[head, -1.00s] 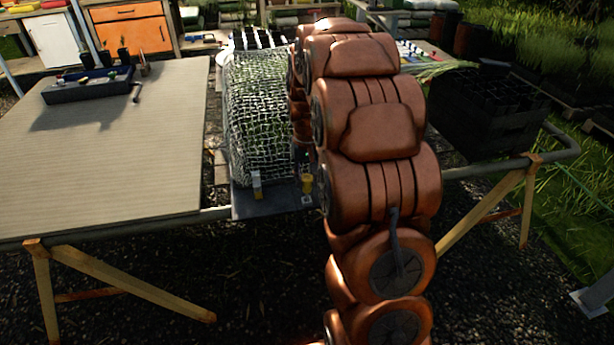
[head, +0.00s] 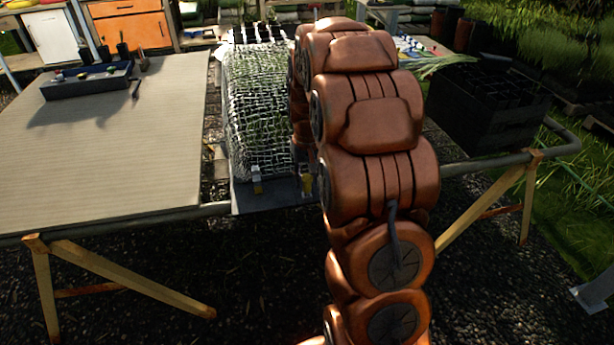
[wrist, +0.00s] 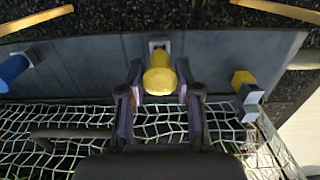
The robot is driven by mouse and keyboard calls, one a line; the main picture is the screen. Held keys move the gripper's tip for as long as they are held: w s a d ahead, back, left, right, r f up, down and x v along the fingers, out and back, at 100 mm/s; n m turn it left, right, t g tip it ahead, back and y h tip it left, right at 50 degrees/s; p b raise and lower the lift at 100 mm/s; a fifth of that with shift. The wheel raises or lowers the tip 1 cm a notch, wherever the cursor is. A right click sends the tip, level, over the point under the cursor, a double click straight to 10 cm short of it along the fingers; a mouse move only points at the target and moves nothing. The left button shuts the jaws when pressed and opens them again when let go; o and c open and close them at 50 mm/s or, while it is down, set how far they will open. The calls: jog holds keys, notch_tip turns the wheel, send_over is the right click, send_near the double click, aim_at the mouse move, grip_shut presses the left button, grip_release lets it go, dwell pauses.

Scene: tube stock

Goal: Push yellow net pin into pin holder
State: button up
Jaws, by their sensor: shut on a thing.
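The yellow net pin (wrist: 159,80) is between the fingertips of my gripper (wrist: 160,88) in the wrist view, and the fingers are shut on it. The pin holder, a small pale bracket (wrist: 159,46) on the grey strip, shows just beyond the pin's round head. The holder also shows in the head view (head: 307,185), beside my arm. My arm hides most of my gripper in the head view.
A second yellow pin (wrist: 242,79) stands at a bracket to the right in the wrist view, and a blue pin (wrist: 13,69) lies left. White netting (head: 255,110) covers plants behind the strip. A black crate (head: 490,108) stands right; the board (head: 110,165) at left is mostly clear.

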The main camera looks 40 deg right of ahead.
jog(key=shift+f, duration=0.55)
jog(key=o, duration=1)
jog(key=shift+o, duration=0.2)
jog(key=o, duration=0.7)
jog(key=shift+r, duration=0.2)
jog(key=shift+r, duration=1.05)
jog(key=shift+r, duration=0.1)
